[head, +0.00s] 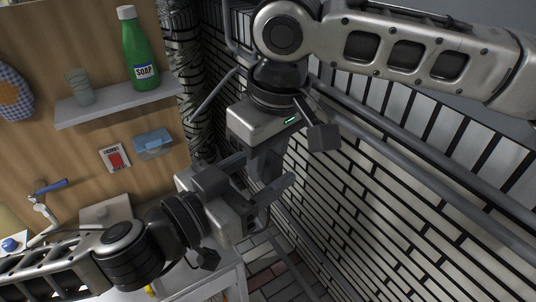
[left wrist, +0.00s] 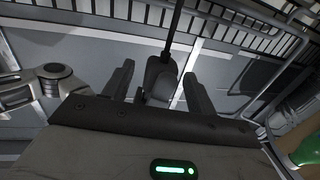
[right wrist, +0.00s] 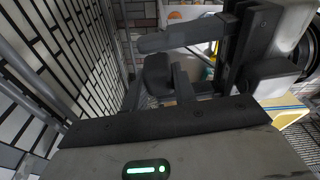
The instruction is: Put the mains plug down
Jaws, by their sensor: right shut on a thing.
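The mains plug is a dark block with a black cord. In the left wrist view the plug (left wrist: 160,80) sits between my left gripper's two fingers (left wrist: 158,88), with visible gaps at its sides. Its cord runs up out of that view. In the right wrist view the dark plug (right wrist: 158,70) is between the fingertips of my right gripper (right wrist: 158,88), which is shut on it. In the head view my left gripper (head: 250,184) is open, directly below my right gripper (head: 264,160); the plug is mostly hidden among the dark fingers.
A white brick wall (head: 350,190) with grey pipes (head: 420,180) stands close on the right. A shelf (head: 120,105) holds a green soap bottle (head: 140,50) and a glass (head: 82,88). A blue-handled tap (head: 45,190) and a counter edge (head: 205,277) are at lower left.

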